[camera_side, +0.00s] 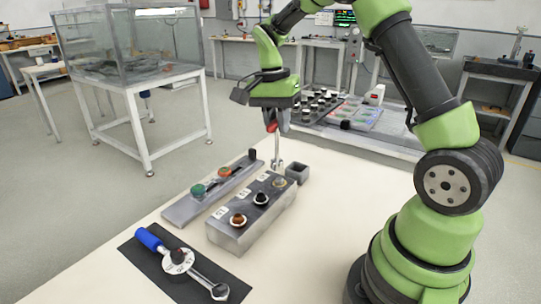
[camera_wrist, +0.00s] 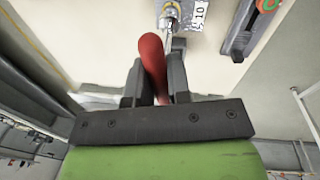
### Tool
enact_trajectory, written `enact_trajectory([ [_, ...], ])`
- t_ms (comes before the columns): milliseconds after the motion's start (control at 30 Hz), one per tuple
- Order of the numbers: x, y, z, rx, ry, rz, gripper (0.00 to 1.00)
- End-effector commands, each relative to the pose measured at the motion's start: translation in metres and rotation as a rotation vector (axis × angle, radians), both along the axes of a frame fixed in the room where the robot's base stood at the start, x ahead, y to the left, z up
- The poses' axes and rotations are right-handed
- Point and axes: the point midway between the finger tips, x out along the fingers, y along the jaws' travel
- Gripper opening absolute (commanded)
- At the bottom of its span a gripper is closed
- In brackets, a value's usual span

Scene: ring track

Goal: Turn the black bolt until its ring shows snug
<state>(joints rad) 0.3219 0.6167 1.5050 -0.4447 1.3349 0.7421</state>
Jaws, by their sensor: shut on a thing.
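The black bolt (camera_side: 261,198) sits in the middle of a grey block (camera_side: 235,237), with a pale ring around its base. An orange-brown bolt (camera_side: 238,219) is at the near end and a tan bolt (camera_side: 280,183) at the far end. My gripper (camera_side: 274,122) is shut on the red handle of a metal-shafted tool (camera_side: 277,158), above the block's far end. In the wrist view the red handle (camera_wrist: 152,62) stands between my fingers, its metal end reaching toward a label marked 10 (camera_wrist: 198,15). I cannot tell whether the tool touches a bolt.
A blue-handled wrench with a dial (camera_side: 178,262) lies on a black mat (camera_side: 135,255) at the front left. A grey rail (camera_side: 182,212) with green, orange and black parts runs left of the block. A small dark open box (camera_side: 298,172) stands by its far end.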

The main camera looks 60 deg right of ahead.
Motion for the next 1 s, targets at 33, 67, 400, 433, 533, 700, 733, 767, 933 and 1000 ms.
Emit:
enact_trajectory([
  [33,0.001,0.007,0.002,0.0,-0.006,-0.072,0.0],
  [67,0.001,0.011,0.003,0.0,-0.01,-0.127,0.0],
  [400,0.0,0.056,0.013,0.007,-0.006,-0.736,0.0],
  [433,0.0,0.059,0.013,0.007,-0.004,-0.77,0.0],
  [533,0.0,0.064,0.014,0.006,0.003,-0.85,0.0],
  [700,-0.001,0.067,0.015,0.005,0.007,-0.808,0.0],
  [733,-0.001,0.067,0.015,0.005,0.007,-0.776,0.0],
  [767,-0.001,0.067,0.015,0.005,0.007,-0.736,0.0],
  [933,-0.001,0.067,0.015,0.003,0.007,-0.426,0.0],
  [1000,-0.001,0.067,0.015,0.003,0.007,-0.284,0.0],
])
